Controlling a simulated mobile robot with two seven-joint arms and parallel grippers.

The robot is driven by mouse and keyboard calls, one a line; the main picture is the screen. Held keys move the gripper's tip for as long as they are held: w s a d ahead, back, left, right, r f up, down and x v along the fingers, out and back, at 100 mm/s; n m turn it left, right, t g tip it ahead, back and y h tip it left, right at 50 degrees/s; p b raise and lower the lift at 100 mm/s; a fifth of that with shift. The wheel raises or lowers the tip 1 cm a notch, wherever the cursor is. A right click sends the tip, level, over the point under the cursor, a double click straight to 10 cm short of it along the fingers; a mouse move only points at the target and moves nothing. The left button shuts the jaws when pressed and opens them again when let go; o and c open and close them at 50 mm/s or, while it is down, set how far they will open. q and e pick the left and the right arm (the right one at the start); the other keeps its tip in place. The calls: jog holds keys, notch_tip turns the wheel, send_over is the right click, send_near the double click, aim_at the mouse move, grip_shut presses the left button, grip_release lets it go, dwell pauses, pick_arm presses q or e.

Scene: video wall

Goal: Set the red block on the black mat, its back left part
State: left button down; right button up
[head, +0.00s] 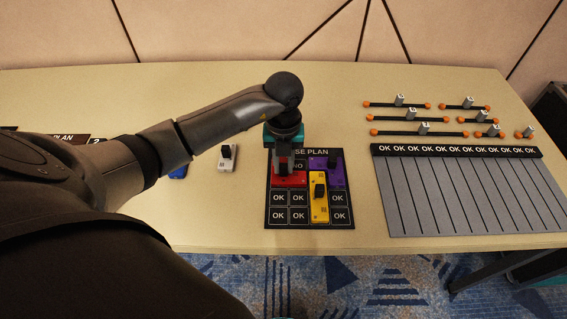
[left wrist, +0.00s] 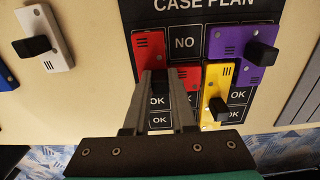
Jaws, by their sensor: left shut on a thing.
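The black mat (head: 283,222), titled "CASE PLAN" with OK and NO cells, lies on the table at the middle. The red block (head: 292,179) is over its back left part; it also shows in the left wrist view (left wrist: 146,45). It looks flat, and whether it touches the mat or hovers just above cannot be told. My left gripper (head: 284,166) points down from above and is shut on the red block's black knob, seen between the fingers in the left wrist view (left wrist: 160,84). My right gripper is not in view.
A purple block (head: 335,178) and a yellow block (head: 319,207) lie on the mat to the right. A white block (head: 226,165) and a blue block (head: 178,172) are left of it. A grey striped board (head: 460,200) and black rods with orange ends (head: 400,105) lie right.

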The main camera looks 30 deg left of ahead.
aim_at(284, 164)
pick_arm(q)
jog(key=shift+f, duration=0.1)
jog(key=c, duration=1.2)
grip_release()
jog(key=shift+f, duration=0.1)
jog(key=o, duration=0.5)
jog(key=shift+c, duration=0.2)
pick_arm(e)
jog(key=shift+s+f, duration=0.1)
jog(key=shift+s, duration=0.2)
pick_arm(q)
jog(key=shift+r, duration=0.35)
notch_tip(284, 164, up, 5)
jog(key=shift+f+p, duration=0.1)
jog(key=shift+p, duration=0.65)
notch_tip(284, 164, up, 7)
jog(key=p, duration=0.1)
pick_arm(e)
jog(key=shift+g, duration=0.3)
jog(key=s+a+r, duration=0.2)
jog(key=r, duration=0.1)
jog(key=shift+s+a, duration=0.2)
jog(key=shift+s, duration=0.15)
